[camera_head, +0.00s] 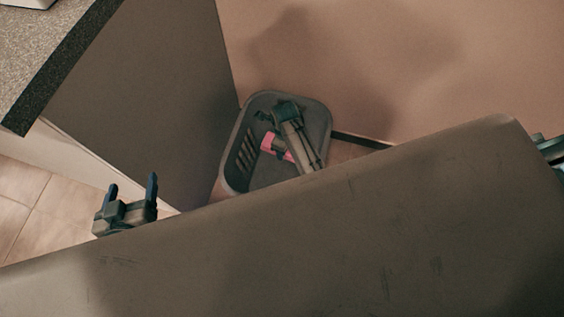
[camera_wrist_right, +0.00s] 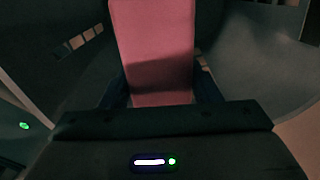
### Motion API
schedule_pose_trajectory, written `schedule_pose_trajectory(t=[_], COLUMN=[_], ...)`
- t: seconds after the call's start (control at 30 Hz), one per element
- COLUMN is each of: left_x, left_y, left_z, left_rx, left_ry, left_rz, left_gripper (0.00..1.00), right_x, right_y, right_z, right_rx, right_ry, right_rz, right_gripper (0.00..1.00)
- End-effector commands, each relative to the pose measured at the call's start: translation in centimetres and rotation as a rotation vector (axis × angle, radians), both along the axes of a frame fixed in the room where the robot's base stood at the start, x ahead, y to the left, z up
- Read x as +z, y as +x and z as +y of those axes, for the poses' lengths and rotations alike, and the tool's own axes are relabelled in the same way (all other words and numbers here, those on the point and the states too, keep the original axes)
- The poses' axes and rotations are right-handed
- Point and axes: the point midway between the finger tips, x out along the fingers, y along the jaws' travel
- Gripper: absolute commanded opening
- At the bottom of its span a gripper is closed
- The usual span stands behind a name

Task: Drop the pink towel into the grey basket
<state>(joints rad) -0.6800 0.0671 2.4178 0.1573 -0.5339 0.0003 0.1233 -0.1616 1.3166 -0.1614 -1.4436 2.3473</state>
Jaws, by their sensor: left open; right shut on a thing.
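The grey basket (camera_head: 238,176) stands on the floor in the corner between two panels in the head view. The pink towel (camera_head: 270,142) shows inside the basket's outline, partly covered by my right gripper (camera_head: 278,147). In the right wrist view, the towel (camera_wrist_right: 150,35) is a flat pink strip between the fingers of my right gripper (camera_wrist_right: 161,92), which is shut on it. Slotted grey walls show around it there. I cannot tell whether the towel touches the basket's floor. My left gripper (camera_head: 130,195) is open and empty, left of the basket and apart from it.
A dark side panel (camera_head: 150,100) and a light brown wall (camera_head: 400,70) rise close behind the basket. A speckled counter (camera_head: 45,50) juts in at the upper left. Tiled floor (camera_head: 25,205) shows at the left. A large brown surface fills the foreground.

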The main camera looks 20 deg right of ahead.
Motion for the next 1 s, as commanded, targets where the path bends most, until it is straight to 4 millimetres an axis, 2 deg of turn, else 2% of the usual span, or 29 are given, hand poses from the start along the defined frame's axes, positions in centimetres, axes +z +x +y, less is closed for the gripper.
schedule_pose_trajectory(t=[0.4, 0.43, 0.53, 0.57, 0.9, 1.0], left_x=[0.5, 0.5, 0.5, 0.5, 0.4, -0.6], left_y=[0.3, 0.3, 0.3, 0.3, 0.2, -0.6], left_z=[0.0, 0.0, 0.0, 0.0, 0.0, -0.1], left_rx=[0.005, 0.005, 0.005, 0.005, 0.004, -0.001], left_ry=[-0.006, -0.006, -0.006, -0.006, -0.006, -0.011], left_rz=[-0.044, -0.044, -0.044, -0.044, -0.033, 0.028], left_gripper=[0.76, 0.76, 0.76, 0.76, 0.76, 0.76], right_x=[-0.2, -0.2, -0.2, -0.2, 0.0, 0.7], right_y=[0.0, 0.0, 0.0, 0.0, 0.0, 0.0], right_z=[0.0, 0.0, 0.0, 0.0, 0.0, 0.0], right_rx=[0.000, 0.000, 0.000, 0.000, 0.000, 0.000], right_ry=[0.000, 0.000, 0.000, 0.000, 0.000, 0.000], right_rz=[0.000, 0.000, 0.000, 0.000, 0.000, -0.001], right_gripper=[0.38, 0.60, 0.80, 0.81, 0.81, 0.81])
